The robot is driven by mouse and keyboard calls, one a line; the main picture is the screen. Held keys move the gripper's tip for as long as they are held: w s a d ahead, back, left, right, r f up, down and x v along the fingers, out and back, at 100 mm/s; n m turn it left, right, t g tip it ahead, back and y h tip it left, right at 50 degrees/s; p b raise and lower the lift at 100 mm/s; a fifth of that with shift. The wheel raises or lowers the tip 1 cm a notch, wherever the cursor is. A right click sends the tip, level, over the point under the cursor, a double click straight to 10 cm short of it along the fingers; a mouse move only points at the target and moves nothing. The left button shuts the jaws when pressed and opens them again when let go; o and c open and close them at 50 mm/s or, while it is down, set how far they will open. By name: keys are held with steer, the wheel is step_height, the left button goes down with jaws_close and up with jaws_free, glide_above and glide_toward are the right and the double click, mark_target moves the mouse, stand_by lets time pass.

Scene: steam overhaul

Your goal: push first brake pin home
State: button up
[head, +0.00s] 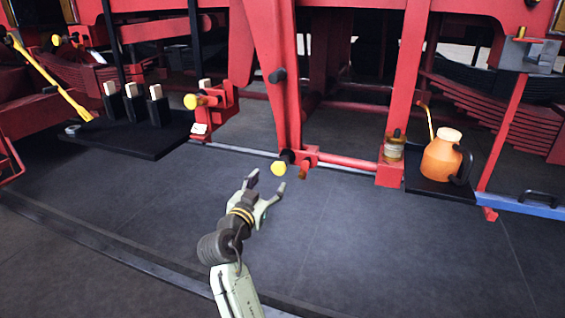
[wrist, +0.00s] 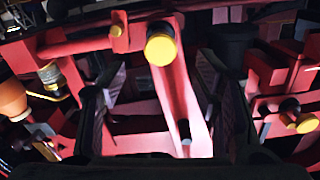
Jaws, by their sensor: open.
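A brake pin with a round yellow head (head: 279,168) sticks out of a red bracket at the foot of a red hanger, low over the grey floor. In the wrist view the yellow head (wrist: 161,49) lies near the top middle, with a dark collar behind it. I cannot tell how deep the pin sits. My gripper (head: 267,182) is open and empty just in front of and below the head, apart from it. Its two dark fingers (wrist: 160,88) stand left and right of the head's line. Another yellow-headed pin (head: 192,101) sits further left; it also shows in the wrist view (wrist: 306,124).
At right, an orange oil can (head: 440,157) sits on a dark tray, beside a small jar (head: 394,148). Red beams stand close behind the pin. The floor in front is clear.

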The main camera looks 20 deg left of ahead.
mark_target(278, 170)
steer(key=w+p, duration=0.2)
steer(key=w, duration=0.7)
steer(key=shift+w+d+p, duration=0.15)
steer(key=shift+w+p, duration=0.05)
steer(key=shift+p, duration=0.1)
jaws_close()
stand_by(0.3)
